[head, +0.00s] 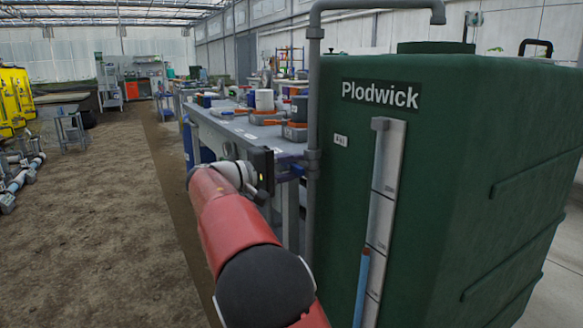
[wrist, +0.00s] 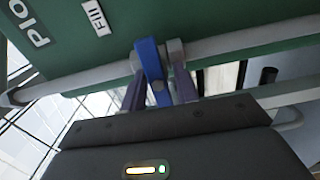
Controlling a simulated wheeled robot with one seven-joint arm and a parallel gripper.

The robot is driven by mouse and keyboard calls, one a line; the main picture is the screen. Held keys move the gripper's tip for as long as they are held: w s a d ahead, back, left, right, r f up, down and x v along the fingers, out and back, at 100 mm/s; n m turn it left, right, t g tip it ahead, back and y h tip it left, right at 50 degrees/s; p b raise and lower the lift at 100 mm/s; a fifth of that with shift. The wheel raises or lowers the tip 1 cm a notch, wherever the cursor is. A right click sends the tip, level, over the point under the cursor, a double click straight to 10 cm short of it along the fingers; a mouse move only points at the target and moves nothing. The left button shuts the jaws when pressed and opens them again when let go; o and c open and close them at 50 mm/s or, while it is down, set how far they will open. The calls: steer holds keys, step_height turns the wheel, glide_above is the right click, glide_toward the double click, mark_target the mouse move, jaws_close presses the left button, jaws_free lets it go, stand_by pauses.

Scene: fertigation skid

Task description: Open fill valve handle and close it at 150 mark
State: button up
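The fill valve has a blue handle (wrist: 153,65) on a grey pipe (wrist: 235,42), which stands upright beside the green tank (head: 450,140) in the head view. The handle (head: 291,171) juts left from the pipe, across it. My gripper (wrist: 160,88) has one finger on each side of the handle, very close to it; whether they press on it is unclear. The tank's pale level gauge (head: 384,170) has a blue column (head: 362,285) whose top is near a lower mark. The gauge numbers are too small to read.
A long bench (head: 225,125) with pots and tools runs back behind the pipe. The pipe bends over the tank top. Bare soil floor (head: 90,230) lies open at the left, with yellow tanks (head: 14,100) at the far left.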

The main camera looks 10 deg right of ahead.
steer(key=shift+o, duration=0.6)
steer(key=v, duration=0.8)
steer(key=shift+p, duration=0.3)
